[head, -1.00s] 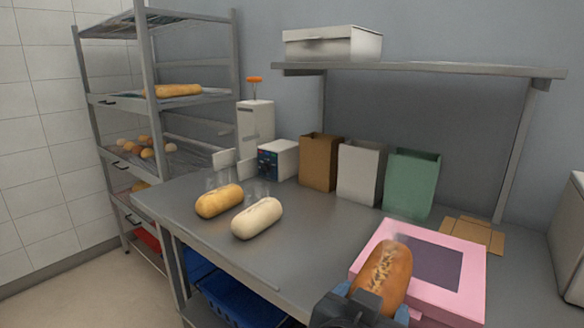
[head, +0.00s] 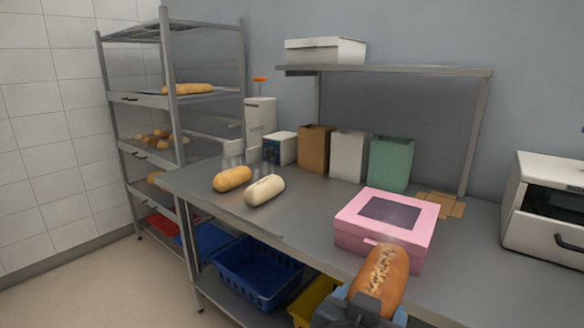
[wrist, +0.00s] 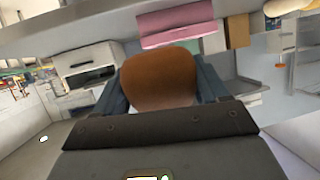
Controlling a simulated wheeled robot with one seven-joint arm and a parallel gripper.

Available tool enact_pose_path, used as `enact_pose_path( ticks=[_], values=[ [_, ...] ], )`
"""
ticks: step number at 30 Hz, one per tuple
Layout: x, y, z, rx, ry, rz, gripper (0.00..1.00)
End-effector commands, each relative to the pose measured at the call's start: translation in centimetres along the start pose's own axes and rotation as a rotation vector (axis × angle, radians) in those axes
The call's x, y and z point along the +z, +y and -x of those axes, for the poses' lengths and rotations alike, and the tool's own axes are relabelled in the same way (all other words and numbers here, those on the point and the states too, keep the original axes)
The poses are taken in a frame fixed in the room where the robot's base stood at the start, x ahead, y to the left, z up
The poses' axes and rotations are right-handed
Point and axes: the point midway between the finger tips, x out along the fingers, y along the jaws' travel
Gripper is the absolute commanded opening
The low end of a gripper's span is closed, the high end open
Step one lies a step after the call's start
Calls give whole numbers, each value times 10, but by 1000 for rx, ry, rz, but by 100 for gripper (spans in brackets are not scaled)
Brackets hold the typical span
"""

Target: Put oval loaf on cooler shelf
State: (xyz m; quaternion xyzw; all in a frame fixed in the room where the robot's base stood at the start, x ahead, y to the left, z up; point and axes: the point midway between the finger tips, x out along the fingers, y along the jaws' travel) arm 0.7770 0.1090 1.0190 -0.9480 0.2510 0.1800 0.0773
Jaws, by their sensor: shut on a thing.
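My gripper (head: 365,306) is shut on a browned oval loaf (head: 382,272) with a scored, seeded-looking top. It holds the loaf in front of the table's front edge, at the lower right of the head view, nearer to me than the pink box. In the wrist view the loaf (wrist: 160,78) sits between the two fingers. The cooler shelf is likely the metal rack (head: 172,120) at the left, with several levels. One long loaf (head: 187,89) lies on an upper level, and several small rolls (head: 155,136) lie on a middle one.
On the steel table (head: 300,215) stand a pink box (head: 372,240), a golden loaf (head: 232,179), a pale loaf (head: 265,190) and paper bags (head: 391,163). A white oven (head: 545,215) is at right. Blue crates (head: 258,275) sit below. Floor at left is clear.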

Motion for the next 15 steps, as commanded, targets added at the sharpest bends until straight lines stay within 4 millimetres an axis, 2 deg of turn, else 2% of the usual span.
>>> enact_pose_path(
  ticks=[9, 15],
  values=[
    [17, -4, -21, -76, -6, 35, 35],
    [38, -3, -40, -150, -12, 67, 35]
  ],
)
